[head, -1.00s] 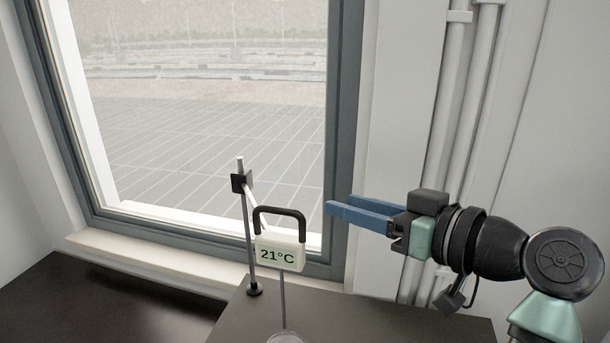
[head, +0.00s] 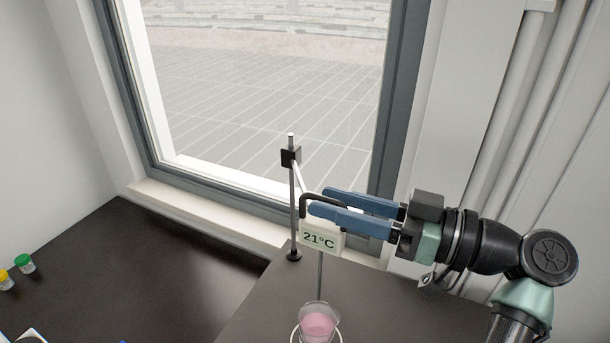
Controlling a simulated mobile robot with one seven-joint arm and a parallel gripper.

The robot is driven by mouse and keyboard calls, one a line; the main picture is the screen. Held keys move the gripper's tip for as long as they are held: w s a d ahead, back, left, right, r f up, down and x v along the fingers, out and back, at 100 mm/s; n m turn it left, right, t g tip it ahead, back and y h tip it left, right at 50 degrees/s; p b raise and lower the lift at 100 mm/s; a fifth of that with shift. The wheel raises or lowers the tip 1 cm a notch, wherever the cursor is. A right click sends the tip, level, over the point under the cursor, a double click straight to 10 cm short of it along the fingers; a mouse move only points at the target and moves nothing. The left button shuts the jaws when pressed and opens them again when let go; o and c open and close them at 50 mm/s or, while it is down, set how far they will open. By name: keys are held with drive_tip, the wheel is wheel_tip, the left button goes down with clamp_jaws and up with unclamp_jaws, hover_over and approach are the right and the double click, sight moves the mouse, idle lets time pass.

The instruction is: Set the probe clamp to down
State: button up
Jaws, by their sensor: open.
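The probe clamp is a black block (head: 291,157) near the top of an upright metal rod (head: 294,215), with a pale arm reaching to a white display (head: 322,238) that reads 21°C. A black handle (head: 306,204) rises from the display and is partly hidden by my gripper. A thin probe (head: 320,275) hangs down from the display towards a beaker of pink liquid (head: 318,322). My gripper (head: 318,202) has two blue fingers, open, at the handle's right side. They overlap the handle in the picture; I cannot tell whether they touch it.
The dark bench (head: 150,270) is mostly clear at left. A green-capped vial (head: 25,263) and a yellow-capped vial (head: 5,280) stand at its far left. The window frame (head: 395,130) is behind the stand, and white pipes (head: 540,130) run down the wall at right.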

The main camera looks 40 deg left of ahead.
sight(312, 195)
drive_tip(key=p+x, duration=0.1)
drive_tip(key=x, duration=0.2)
drive_tip(key=shift+a+p, duration=0.3)
drive_tip(key=shift+a, duration=0.1)
drive_tip(key=shift+s+a, duration=0.1)
drive_tip(key=shift+a, duration=0.35)
drive_tip(key=shift+f, duration=0.1)
clamp_jaws()
idle(0.7)
